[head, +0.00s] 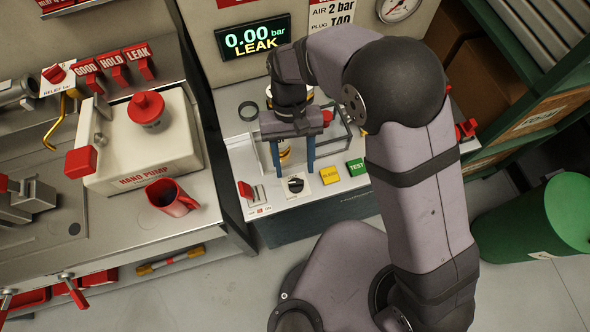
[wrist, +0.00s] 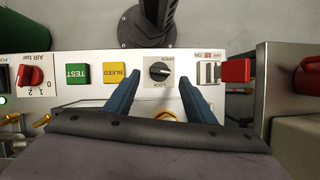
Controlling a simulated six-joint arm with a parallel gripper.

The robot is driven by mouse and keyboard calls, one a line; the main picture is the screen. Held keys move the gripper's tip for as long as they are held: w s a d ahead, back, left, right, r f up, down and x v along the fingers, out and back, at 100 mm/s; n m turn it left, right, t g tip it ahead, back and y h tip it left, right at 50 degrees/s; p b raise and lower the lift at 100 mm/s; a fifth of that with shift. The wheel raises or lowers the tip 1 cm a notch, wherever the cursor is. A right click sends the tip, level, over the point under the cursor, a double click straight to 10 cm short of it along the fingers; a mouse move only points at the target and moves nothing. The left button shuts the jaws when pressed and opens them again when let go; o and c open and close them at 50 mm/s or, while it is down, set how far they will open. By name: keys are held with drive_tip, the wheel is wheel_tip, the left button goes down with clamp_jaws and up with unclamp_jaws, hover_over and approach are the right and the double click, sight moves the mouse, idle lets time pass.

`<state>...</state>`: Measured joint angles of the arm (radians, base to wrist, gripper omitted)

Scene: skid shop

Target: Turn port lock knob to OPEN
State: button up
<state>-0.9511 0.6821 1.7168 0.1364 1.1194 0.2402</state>
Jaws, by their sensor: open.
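The port lock knob (wrist: 160,71) is a small black rotary knob on a pale square plate, with LOCK and OPEN printed on opposite sides of it. In the head view the knob (head: 295,185) sits at the front of the white panel, left of the yellow BLEED button. My gripper (head: 293,172) is open and points down over the panel. In the wrist view the blue fingers of my gripper (wrist: 162,88) stand apart on either side of the knob's plate. The gap between them looks empty, and I cannot tell whether they touch the panel.
The yellow BLEED button (wrist: 115,73) and green TEST button (wrist: 77,76) are on one side of the knob. A red-handled switch (wrist: 234,70) is on the other. A display (head: 253,38) reads 0.00 bar LEAK. A hand pump (head: 140,142) and red mug (head: 171,198) stand at left.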

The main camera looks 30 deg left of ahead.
drive_tip(key=shift+b+v, duration=0.3)
drive_tip(key=shift+v, duration=1.45)
drive_tip(key=w+d+r+m+t+y, duration=0.15)
drive_tip(key=w+d, duration=0.25)
drive_tip(key=d, duration=0.4)
drive_tip(key=w+d+r+m+y, duration=0.1)
drive_tip(key=w+d+m, duration=0.15)
drive_tip(key=d, duration=0.55)
drive_tip(key=s+d+m+t, duration=0.2)
drive_tip(key=s+d+m, duration=0.1)
drive_tip(key=d, duration=1.2)
drive_tip(key=shift+s+d, duration=0.25)
drive_tip(key=shift+s, duration=0.1)
